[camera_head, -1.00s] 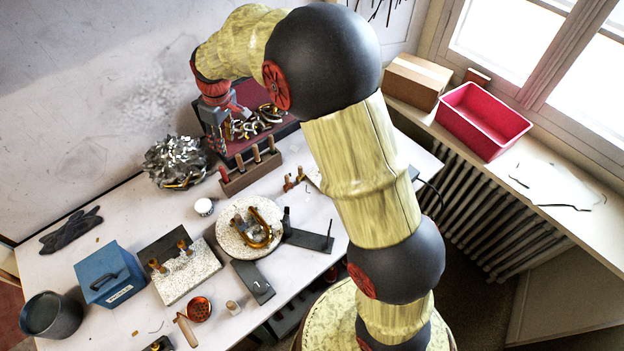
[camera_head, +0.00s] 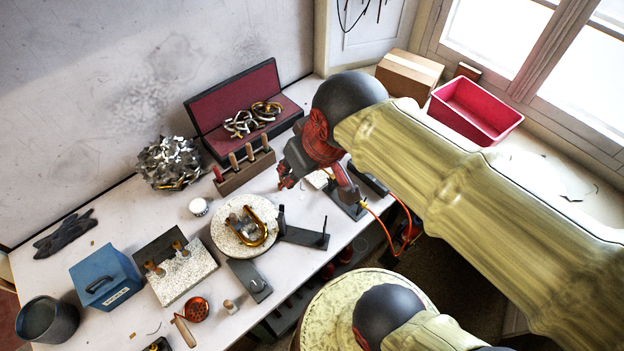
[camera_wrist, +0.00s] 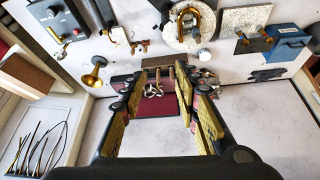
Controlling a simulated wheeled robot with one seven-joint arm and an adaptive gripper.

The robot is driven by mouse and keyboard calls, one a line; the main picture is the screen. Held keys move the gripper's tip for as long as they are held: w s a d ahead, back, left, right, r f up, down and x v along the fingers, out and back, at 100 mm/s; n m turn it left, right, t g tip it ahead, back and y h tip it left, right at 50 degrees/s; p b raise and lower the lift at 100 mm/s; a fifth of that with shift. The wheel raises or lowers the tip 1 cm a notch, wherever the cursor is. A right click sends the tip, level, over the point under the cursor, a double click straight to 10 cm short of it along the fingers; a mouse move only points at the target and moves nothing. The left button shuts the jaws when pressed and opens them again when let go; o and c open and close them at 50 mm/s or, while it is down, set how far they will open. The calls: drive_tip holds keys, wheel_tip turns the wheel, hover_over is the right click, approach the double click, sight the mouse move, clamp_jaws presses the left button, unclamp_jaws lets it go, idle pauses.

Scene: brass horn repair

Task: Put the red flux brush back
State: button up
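The red flux brush (camera_head: 218,173) appears to stand upright at the left end of a wooden rack (camera_head: 244,177), beside several wooden-handled tools. How deep it sits in its slot is too small to tell. My gripper (camera_head: 286,183) is above the table, to the right of the rack and apart from it. In the wrist view my gripper (camera_wrist: 160,88) has its two fingers spread wide with nothing between them. The rack (camera_wrist: 157,62) shows beyond the fingertips there; I cannot make out the red brush in that view.
An open red-lined case (camera_head: 211,146) with brass parts stands behind the rack. A round pad (camera_head: 222,236) with a curved brass tube, a blue box (camera_head: 105,277), a metal scrap heap (camera_head: 168,164) and a white jar (camera_head: 198,207) share the table. A red bin (camera_head: 474,112) sits on the sill.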

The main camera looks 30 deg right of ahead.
drive_tip(key=s, duration=0.2)
drive_tip(key=s+f, duration=0.1)
drive_tip(key=shift+s+d+m, duration=0.2)
drive_tip(key=shift+d+m, duration=0.1)
drive_tip(key=shift+m, duration=0.1)
